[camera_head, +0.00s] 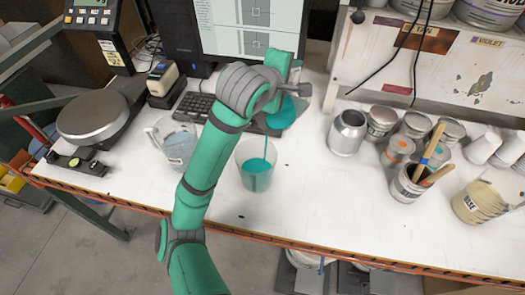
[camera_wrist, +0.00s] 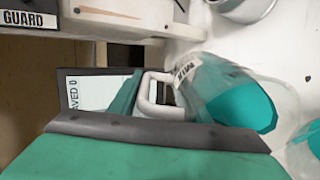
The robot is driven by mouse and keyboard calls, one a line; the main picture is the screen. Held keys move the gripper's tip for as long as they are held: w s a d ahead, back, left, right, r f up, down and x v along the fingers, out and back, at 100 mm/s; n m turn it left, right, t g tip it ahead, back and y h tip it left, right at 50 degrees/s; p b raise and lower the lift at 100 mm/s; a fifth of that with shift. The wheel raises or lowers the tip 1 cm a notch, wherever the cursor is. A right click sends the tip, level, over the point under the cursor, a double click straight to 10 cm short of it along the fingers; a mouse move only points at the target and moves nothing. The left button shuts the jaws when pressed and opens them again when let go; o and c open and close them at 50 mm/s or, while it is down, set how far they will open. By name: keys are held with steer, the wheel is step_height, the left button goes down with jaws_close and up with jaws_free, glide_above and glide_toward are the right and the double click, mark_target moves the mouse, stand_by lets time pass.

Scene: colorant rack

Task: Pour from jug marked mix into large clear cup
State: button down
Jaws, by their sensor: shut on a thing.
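My gripper (camera_head: 283,90) is shut on the handle of the clear jug (camera_head: 287,112), above the work table. The jug is tipped over, with teal liquid inside. In the wrist view the jug (camera_wrist: 205,85) shows its label, turned sideways, and its pale handle between my gripper's fingers (camera_wrist: 150,97). The large clear cup (camera_head: 254,176) stands upright on the table below the jug. A thin teal stream runs from the jug down into the cup, which holds teal liquid in its lower part. The cup's edge shows at the right of the wrist view (camera_wrist: 304,148).
Another clear jug (camera_head: 173,142) stands left of the cup, beyond my arm. A round scale (camera_head: 93,113) is at the left. A silver can (camera_head: 347,133), several paint tins and a brush pot (camera_head: 407,186) stand right. The table front between cup and brush pot is clear.

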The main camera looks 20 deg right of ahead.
steer(key=shift+w+d+f+g+y, duration=0.4)
steer(key=shift+f+g+y, duration=0.2)
steer(key=shift+f, duration=0.55)
steer(key=shift+w+d+f+g+y, duration=0.35)
steer(key=shift+f+g+y, duration=0.3)
steer(key=shift+f, duration=0.55)
steer(key=shift+w+d+f+g+y, duration=0.4)
steer(key=shift+f+y, duration=0.35)
steer(key=shift+f, duration=0.4)
steer(key=shift+w+d+f+g+y+b, duration=1.15)
steer(key=shift+d+f+g+y, duration=0.65)
steer(key=shift+f+g+y, duration=1)
steer(key=shift+w+r+t, duration=0.15)
steer(key=shift+r+t, duration=0.2)
steer(key=shift+r, duration=1.55)
